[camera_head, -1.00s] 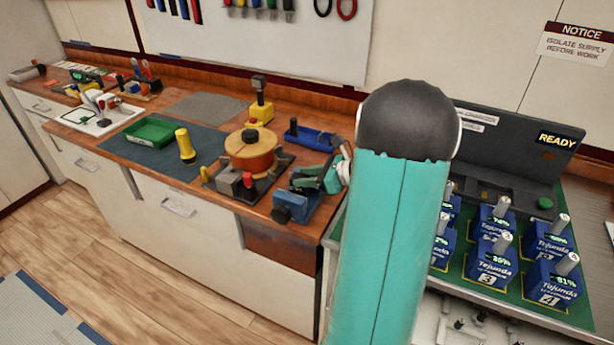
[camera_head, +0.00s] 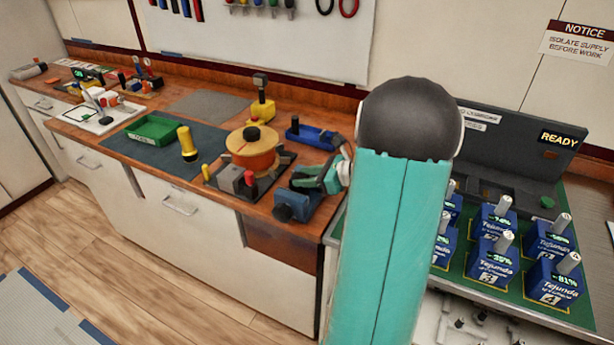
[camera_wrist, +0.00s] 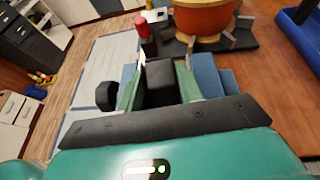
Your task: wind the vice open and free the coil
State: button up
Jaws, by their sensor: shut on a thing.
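The blue vice (camera_head: 302,207) sits at the front right of the wooden bench, with a dark round knob (camera_head: 283,213) on its front side. In the wrist view the blue vice body (camera_wrist: 207,80) shows beside my fingers, and the dark knob (camera_wrist: 107,96) is at the left. My gripper (camera_head: 312,180) is over the vice. In the wrist view my gripper (camera_wrist: 161,68) is shut on a dark block (camera_wrist: 160,88) between its green fingers. This block may be the coil; I cannot tell whether the vice jaws touch it.
An orange drum with a wooden top (camera_head: 252,152) stands on a dark base just behind the vice. A blue tray (camera_head: 312,136), a yellow torch (camera_head: 187,143) and a green tray (camera_head: 152,130) are on the bench. Several blue batteries (camera_head: 495,262) stand at the right.

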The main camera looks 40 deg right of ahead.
jog(key=o, duration=1.2)
jog(key=v, duration=1.3)
jog(key=shift+s+r, duration=0.3)
jog(key=shift+d, duration=0.1)
